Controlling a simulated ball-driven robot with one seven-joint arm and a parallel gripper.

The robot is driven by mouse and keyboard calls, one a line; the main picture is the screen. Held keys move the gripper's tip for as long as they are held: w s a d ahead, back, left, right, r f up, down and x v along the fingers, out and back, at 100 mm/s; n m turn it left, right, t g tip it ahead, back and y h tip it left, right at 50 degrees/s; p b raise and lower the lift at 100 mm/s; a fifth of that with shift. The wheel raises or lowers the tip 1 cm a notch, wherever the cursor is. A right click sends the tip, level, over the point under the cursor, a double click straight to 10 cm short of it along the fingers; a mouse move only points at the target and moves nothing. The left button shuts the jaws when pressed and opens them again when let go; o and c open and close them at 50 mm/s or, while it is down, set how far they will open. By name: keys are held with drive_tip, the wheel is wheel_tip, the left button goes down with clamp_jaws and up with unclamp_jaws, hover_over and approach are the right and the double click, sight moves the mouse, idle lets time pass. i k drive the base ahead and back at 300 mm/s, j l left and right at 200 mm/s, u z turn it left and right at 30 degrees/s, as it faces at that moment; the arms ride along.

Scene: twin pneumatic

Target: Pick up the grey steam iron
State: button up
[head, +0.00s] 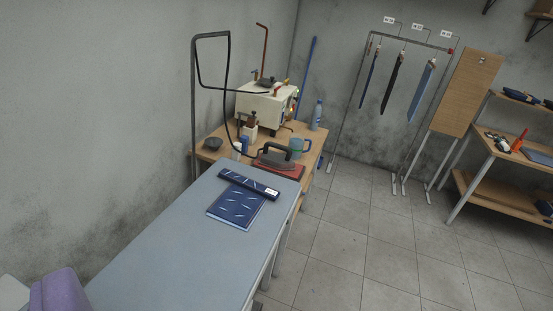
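The grey steam iron (276,157) rests on a red pad (279,170) at the near edge of a small wooden table (312,138), just beyond the far end of the ironing table. Its dark handle stands upright on top. A black hose hangs from a metal stand down toward the iron. My gripper does not show in the head view.
The long blue-grey ironing table (165,240) holds a folded dark blue patterned cloth (236,206) and a dark strip (249,185). A cream boiler (266,106), a bottle (317,115) and a mug (299,146) stand near the iron. Tiled floor (370,240) at right is clear.

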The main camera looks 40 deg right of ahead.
sight(278, 161)
drive_tip(key=i+l, duration=0.3)
drive_tip(key=l, duration=0.3)
drive_tip(key=i+l, duration=0.35)
drive_tip(key=l, duration=0.25)
drive_tip(key=i+l, duration=0.3)
drive_tip(key=l, duration=0.3)
drive_tip(key=i+l, duration=0.3)
drive_tip(key=l, duration=0.3)
drive_tip(key=i+l+z, duration=0.1)
drive_tip(key=i+l, duration=0.2)
drive_tip(key=l, duration=0.35)
drive_tip(key=i+l, duration=0.35)
drive_tip(key=l, duration=0.2)
drive_tip(key=i+l, duration=0.35)
drive_tip(key=l, duration=0.25)
drive_tip(key=i+l, duration=0.3)
drive_tip(key=l, duration=0.25)
